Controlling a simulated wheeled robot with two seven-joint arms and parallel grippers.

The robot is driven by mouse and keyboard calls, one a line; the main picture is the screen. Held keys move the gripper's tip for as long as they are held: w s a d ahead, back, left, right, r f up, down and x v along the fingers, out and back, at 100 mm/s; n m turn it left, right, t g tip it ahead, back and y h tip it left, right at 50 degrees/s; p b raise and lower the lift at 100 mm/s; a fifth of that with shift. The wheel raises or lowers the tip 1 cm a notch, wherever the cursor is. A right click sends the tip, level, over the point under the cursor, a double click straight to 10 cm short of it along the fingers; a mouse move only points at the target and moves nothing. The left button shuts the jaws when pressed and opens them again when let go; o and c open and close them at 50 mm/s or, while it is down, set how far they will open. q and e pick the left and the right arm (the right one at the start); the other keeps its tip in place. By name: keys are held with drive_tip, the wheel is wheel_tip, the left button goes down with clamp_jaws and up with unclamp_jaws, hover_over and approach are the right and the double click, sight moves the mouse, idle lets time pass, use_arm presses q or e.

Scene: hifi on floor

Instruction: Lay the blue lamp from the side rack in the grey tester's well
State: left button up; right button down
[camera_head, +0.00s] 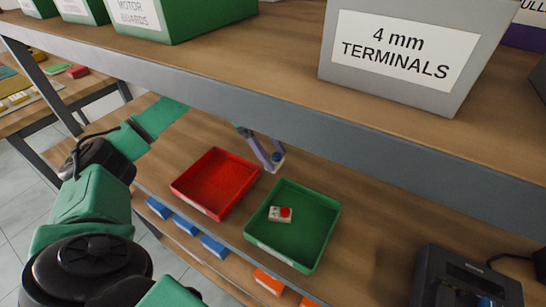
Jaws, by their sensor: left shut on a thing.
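My left arm reaches in from the left, under the upper shelf, and its gripper (273,161) is out over the lower wooden surface, behind the gap between the red and green trays. It is shut on a small blue thing, seemingly the blue lamp (278,157), at its fingertips. The lamp is small here and partly covered by the fingers. I cannot make out a grey tester with a well, nor the side rack, for certain. My right gripper is not in view.
The red tray (188,194) is empty. The green tray (258,248) holds a white block with a red button (280,214). A dark device (465,280) stands at lower right. The upper shelf edge (290,132) crosses above, carrying a grey terminals bin (405,55).

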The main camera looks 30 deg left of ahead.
use_arm(q)
wheel_tip(320, 180, down, 5)
drive_tip(key=shift+s+r+p, duration=0.1)
drive_tip(key=shift+r+p, duration=0.1)
drive_tip(key=shift+p, duration=1)
drive_tip(key=shift+f, duration=0.35)
drive_tip(key=shift+f+b, duration=0.25)
drive_tip(key=shift+b, duration=0.2)
drive_tip(key=o, duration=1.3)
drive_tip(key=shift+r, duration=0.1)
